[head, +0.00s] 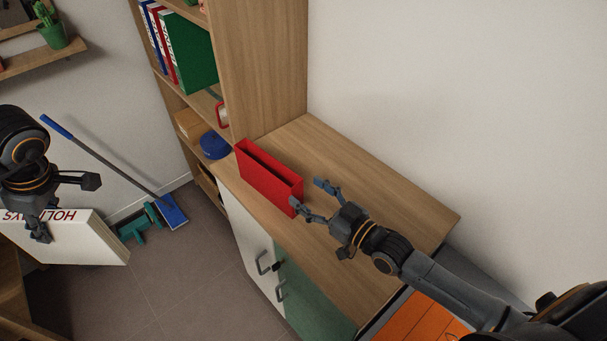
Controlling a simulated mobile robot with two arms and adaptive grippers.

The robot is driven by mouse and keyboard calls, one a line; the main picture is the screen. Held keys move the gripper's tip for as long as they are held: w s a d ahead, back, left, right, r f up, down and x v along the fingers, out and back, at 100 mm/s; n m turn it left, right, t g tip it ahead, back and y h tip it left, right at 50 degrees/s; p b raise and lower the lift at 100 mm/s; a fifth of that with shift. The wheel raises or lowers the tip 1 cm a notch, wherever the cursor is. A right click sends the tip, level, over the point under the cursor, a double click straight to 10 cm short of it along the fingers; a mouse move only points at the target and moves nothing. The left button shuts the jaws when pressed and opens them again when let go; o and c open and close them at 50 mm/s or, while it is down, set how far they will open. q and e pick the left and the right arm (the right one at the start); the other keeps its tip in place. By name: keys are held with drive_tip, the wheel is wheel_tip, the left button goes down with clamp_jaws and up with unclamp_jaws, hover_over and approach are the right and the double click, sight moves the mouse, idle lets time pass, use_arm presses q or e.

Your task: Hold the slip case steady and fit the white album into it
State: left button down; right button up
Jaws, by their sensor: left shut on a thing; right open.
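The red slip case (268,178) stands on the wooden cabinet top, its dark open slot facing up. My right gripper (308,197) is open at the near right end of the case, its fingers spread beside that end; I cannot tell whether they touch it. The white album (75,238), with red lettering on its spine, is at the far left of the view. My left gripper (66,206) is shut on the album and holds it over the floor, well left of the case. The album's left end is cut off by the picture edge.
The cabinet top (400,198) is clear right of the case. A shelf unit (262,70) with binders (190,52) rises behind. A blue round object (214,145) sits on a lower shelf. A blue mop (172,211) and green dustpan (136,228) are on the floor.

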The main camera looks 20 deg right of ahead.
drive_tip(key=shift+w+a+r, duration=0.3)
drive_tip(key=shift+a+r, duration=0.05)
drive_tip(key=shift+a, duration=0.15)
use_arm(q)
drive_tip(key=shift+s+a+r+p, duration=0.1)
drive_tip(key=shift+s+r+p, duration=0.05)
drive_tip(key=shift+r+p, duration=0.25)
drive_tip(key=shift+s+a+r+p, duration=0.15)
drive_tip(key=shift+r+p, duration=0.1)
drive_tip(key=shift+r, duration=0.2)
use_arm(e)
approach(274, 170)
drive_tip(key=w+a+r, duration=0.1)
drive_tip(key=w+a, duration=0.1)
drive_tip(key=w+a+r, duration=0.2)
drive_tip(key=shift+w+a+r, duration=0.15)
drive_tip(key=shift+w+r, duration=0.05)
drive_tip(key=shift+r, duration=0.05)
use_arm(q)
drive_tip(key=shift+r, duration=0.1)
use_arm(e)
drive_tip(key=shift+w+a, duration=0.35)
drive_tip(key=shift+w, duration=0.2)
use_arm(q)
drive_tip(key=shift+d, duration=0.1)
use_arm(e)
drive_tip(key=shift+w+f, duration=0.1)
drive_tip(key=shift+w, duration=0.15)
drive_tip(key=c, duration=1.3)
drive_tip(key=o, duration=1.3)
